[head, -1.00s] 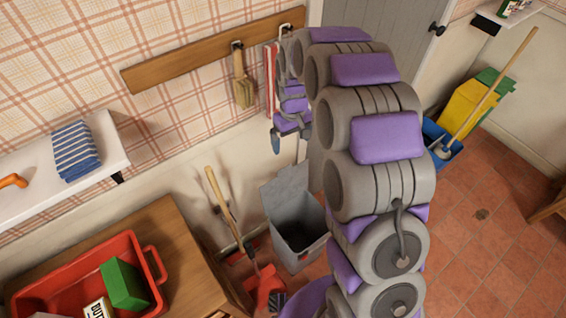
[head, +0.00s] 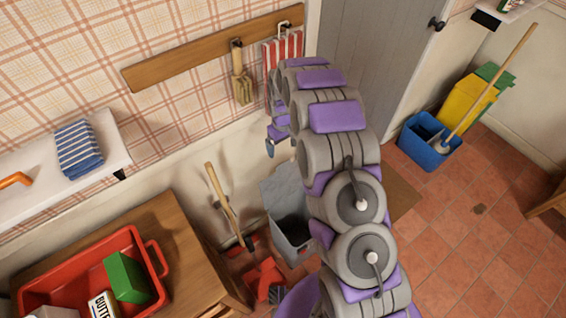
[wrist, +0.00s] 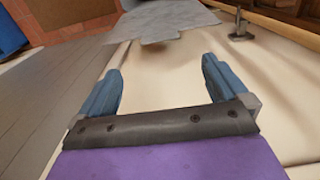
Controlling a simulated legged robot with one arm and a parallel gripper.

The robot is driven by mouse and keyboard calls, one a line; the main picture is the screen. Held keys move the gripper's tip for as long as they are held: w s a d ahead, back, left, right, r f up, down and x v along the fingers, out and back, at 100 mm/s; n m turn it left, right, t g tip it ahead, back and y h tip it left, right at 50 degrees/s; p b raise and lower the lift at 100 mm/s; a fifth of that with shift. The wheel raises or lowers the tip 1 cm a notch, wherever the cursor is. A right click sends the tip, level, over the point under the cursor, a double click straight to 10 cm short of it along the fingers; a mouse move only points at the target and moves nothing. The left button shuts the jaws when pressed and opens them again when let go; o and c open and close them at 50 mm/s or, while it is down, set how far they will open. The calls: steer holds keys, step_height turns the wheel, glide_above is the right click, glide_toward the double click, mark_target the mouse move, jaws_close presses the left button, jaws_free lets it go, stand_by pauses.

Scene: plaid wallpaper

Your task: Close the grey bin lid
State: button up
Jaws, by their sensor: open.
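The grey bin (head: 290,235) stands on the tiled floor by the wall, partly hidden behind my arm in the head view. Its grey lid (head: 284,190) is raised and leans back toward the wall, leaving the dark inside open. In the wrist view the lid (wrist: 165,22) shows as a grey sheet at the top, beyond the fingertips and apart from them. My gripper (wrist: 160,80) has two blue fingers spread apart with nothing between them. In the head view only a small blue fingertip (head: 270,149) shows beside my arm, above the lid.
A wooden table (head: 185,235) with a red tray (head: 158,258) is left of the bin. A brush (head: 222,195) and red dustpan (head: 264,278) are close to the bin. A blue mop bucket (head: 428,143) stands at right; a striped towel (head: 290,45) hangs above.

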mark_target(284, 164)
step_height(284, 164, down, 12)
steer(key=shift+d+r+b, duration=0.1)
steer(key=shift+r+b, duration=0.15)
steer(key=shift+b, duration=0.5)
steer(key=shift+r, duration=0.1)
steer(key=c, duration=1.5)
